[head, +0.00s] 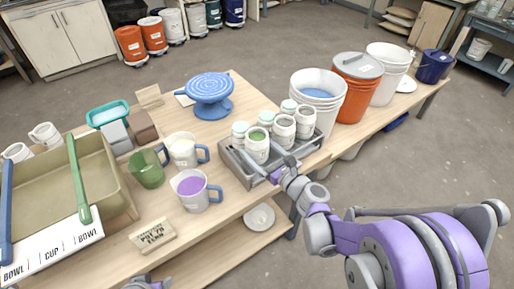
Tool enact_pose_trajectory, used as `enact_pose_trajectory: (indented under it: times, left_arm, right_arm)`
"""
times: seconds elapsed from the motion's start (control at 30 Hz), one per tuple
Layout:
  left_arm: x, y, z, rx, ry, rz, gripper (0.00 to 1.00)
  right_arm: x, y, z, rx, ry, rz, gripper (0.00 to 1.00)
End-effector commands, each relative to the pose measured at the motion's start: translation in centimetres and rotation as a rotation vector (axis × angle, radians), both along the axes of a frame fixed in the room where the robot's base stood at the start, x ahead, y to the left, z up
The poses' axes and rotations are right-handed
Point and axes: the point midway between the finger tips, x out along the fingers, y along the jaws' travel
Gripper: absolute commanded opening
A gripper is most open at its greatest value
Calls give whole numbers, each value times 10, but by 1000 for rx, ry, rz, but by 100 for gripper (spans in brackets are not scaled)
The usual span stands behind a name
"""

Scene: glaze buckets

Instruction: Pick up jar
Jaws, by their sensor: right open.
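Several small white jars stand in a grey tray (234,163) on the wooden table. The front-left jar (257,152) has green contents at its top. A jar with a grey top (284,131) stands to its right, and another (305,124) is farther right. Jars with pale teal lids (240,131) stand behind. My right gripper (258,165) is open at the tray's front side, low and close in front of the green-topped jar. I cannot tell whether it touches the jar. Only a small piece of my left arm shows at the bottom edge.
A purple-filled pitcher (193,194), a white pitcher (183,152) and a green mug (147,170) stand left of the tray. White (316,100) and orange (355,90) buckets stand right behind it. A blue turntable (209,92) is behind. A sign block (153,235) lies in front.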

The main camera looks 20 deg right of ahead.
Motion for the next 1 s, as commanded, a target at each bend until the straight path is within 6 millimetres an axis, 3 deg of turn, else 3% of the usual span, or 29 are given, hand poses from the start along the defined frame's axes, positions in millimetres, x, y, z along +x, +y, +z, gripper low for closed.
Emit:
enact_pose_trajectory:
  times: [0.27,0.37,0.83,1.0]
  left_arm:
    - [0,0,1,0,0,0,50]
    - [0,0,1,0,0,0,50]
    - [0,0,1,0,0,0,50]
    - [0,0,1,0,0,0,50]
  right_arm:
    - [9,4,0,0,1,-1,100]
    - [9,4,0,0,1,-1,86]
    - [9,4,0,0,1,-1,1]
    - [9,4,0,1,1,0,0]
